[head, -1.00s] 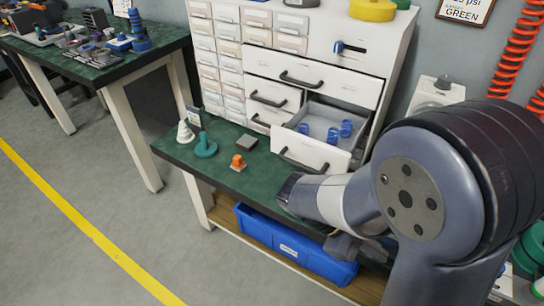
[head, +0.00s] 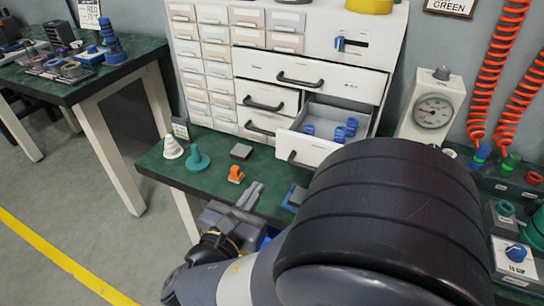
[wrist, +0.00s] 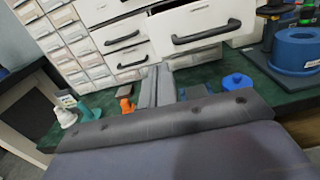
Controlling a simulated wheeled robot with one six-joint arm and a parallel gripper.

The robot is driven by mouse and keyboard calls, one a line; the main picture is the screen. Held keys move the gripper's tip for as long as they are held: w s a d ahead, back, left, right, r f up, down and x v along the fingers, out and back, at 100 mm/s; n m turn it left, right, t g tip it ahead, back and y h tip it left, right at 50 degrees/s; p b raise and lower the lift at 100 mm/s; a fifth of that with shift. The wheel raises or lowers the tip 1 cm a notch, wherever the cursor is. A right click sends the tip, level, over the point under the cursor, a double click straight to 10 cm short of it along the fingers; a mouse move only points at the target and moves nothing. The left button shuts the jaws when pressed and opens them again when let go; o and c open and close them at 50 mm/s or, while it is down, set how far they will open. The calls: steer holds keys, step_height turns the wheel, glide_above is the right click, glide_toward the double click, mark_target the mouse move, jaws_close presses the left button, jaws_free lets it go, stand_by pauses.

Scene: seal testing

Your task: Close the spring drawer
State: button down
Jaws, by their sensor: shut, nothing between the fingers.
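The spring drawer (head: 323,117) is pulled out from the white cabinet. Blue springs (head: 345,131) lie on its grey floor. Its white front with a dark bar handle (head: 300,160) is partly hidden by my arm in the head view. In the wrist view, the drawer front (wrist: 190,22) and its handle (wrist: 207,33) are at the top, right of centre. My gripper (head: 252,192) is shut and empty over the bench's front edge, apart from the drawer and to the lower left of its handle. In the wrist view, its fingers (wrist: 158,72) point toward the cabinet.
The green bench top (head: 215,180) holds an orange part (head: 236,174), a teal part (head: 197,158), a white cone (head: 172,147) and a dark block (head: 241,151). A blue ring on a stand (wrist: 298,46) is at right. A dial gauge (head: 433,112) stands right of the cabinet.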

mark_target(309, 107)
steer(key=b+x, duration=0.2)
steer(key=x, duration=1)
steer(key=shift+f+b, duration=0.1)
steer(key=shift+b, duration=0.25)
steer(key=shift+w, duration=0.1)
steer(key=shift+d, duration=0.1)
steer(key=x, duration=1.7)
steer(key=shift+w+d, duration=0.1)
steer(key=shift+w, duration=0.25)
steer(key=shift+w+d, duration=0.25)
steer(key=shift+w, duration=0.4)
